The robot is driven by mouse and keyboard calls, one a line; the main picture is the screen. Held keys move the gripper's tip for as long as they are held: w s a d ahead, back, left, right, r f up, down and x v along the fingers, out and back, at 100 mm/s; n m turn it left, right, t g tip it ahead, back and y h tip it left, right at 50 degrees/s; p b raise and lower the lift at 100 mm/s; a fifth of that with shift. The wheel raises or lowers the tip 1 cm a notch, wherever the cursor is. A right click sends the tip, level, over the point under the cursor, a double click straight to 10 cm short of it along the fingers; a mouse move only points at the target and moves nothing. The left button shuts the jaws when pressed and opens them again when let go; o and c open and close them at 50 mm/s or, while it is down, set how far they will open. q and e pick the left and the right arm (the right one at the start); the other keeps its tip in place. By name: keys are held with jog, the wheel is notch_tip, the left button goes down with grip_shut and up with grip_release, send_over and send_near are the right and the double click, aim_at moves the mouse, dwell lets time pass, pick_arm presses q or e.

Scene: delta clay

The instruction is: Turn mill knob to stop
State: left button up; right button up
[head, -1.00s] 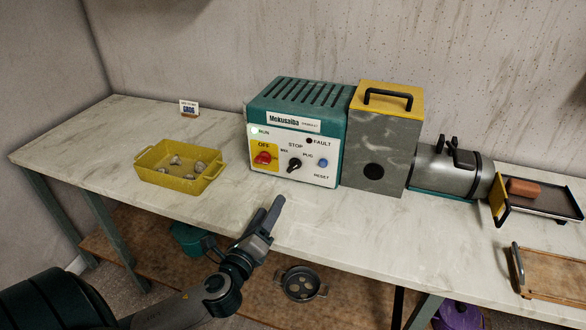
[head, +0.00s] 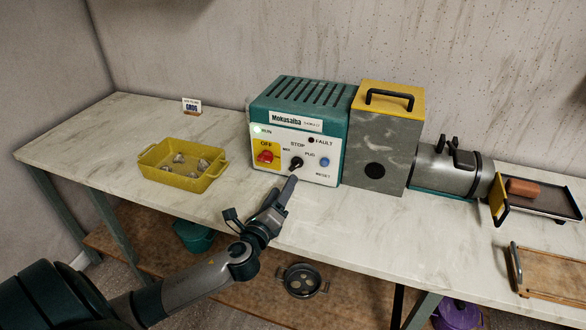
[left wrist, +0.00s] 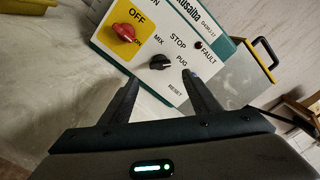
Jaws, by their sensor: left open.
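The mill (head: 300,112) is a teal box with a white control panel. Its black selector knob (head: 296,163) sits below the STOP label, between MIX and PUG. I cannot tell surely which label its pointer faces. In the left wrist view the knob (left wrist: 160,62) lies just beyond and between the two fingertips. My left gripper (head: 290,184) is open and empty, in front of and slightly below the knob, apart from it. The RUN lamp (head: 256,129) glows; the FAULT lamp (head: 311,140) is dark. My right gripper is not in view.
A red switch (head: 265,157) on a yellow OFF plate is left of the knob, and a blue RESET button (head: 325,162) is right. A yellow tray (head: 182,178) with metal pieces stands left. A grey block (head: 378,150) adjoins the mill. The marble counter (head: 235,215) in front is clear.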

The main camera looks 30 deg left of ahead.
aim_at(294, 168)
pick_arm(q)
jog(key=p+x, duration=0.1)
jog(key=x, duration=0.7)
jog(key=shift+w+a, duration=0.1)
jog(key=shift+w, duration=0.6)
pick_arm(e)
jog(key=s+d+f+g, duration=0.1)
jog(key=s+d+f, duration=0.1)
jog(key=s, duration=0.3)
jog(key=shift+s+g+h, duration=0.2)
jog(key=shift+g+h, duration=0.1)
pick_arm(q)
jog(key=c, duration=0.9)
jog(key=shift+c, duration=0.8)
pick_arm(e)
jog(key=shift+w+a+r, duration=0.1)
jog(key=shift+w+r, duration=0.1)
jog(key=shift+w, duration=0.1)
